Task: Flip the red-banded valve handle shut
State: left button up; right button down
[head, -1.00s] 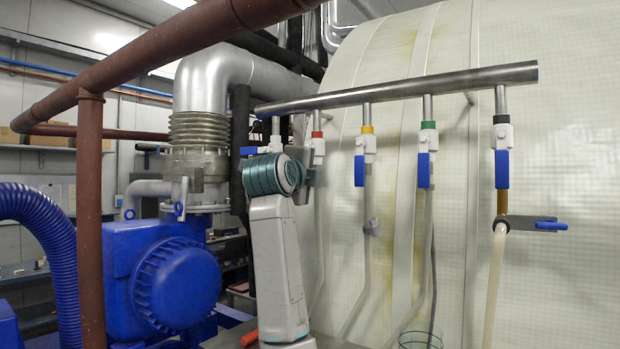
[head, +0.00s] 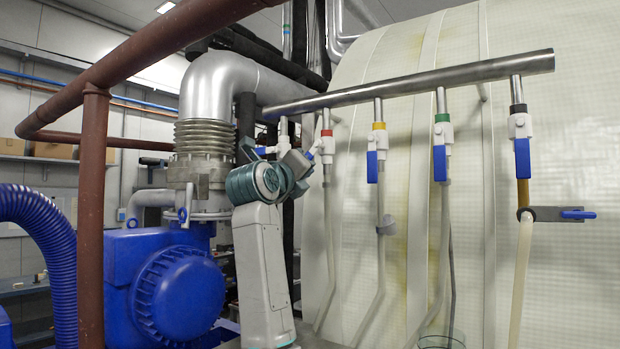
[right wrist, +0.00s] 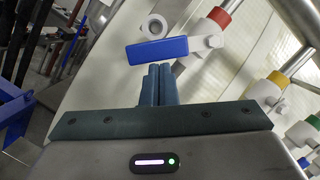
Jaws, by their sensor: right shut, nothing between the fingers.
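The red-banded valve (head: 327,146) hangs from the steel manifold pipe, second from the left. In the right wrist view its red band (right wrist: 217,16) is at the top, and its blue handle (right wrist: 157,50) sticks out sideways to the left, across the pipe's line. In the head view only a small part of that handle (head: 310,155) shows beside my gripper. My right gripper (head: 304,160) is below and near the handle. Its fingers (right wrist: 158,68) are shut, empty, with their tips just under the handle; contact is unclear. My left gripper is not in view.
Yellow-banded (head: 377,142), green-banded (head: 442,136) and black-banded (head: 519,126) valves hang to the right with handles down. Another valve (head: 284,140) is close on the left. The manifold (head: 420,86) runs above. A blue pump (head: 170,285) and brown pipe (head: 94,220) stand left.

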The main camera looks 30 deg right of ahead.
jog(key=w+m, duration=0.1)
jog(key=w+r+m+h, duration=0.1)
jog(key=m, duration=0.1)
jog(key=w+a+m+g+p, duration=0.1)
jog(key=m, duration=0.1)
jog(key=shift+r, duration=0.35)
jog(key=shift+a+r, duration=0.1)
dwell(0.5)
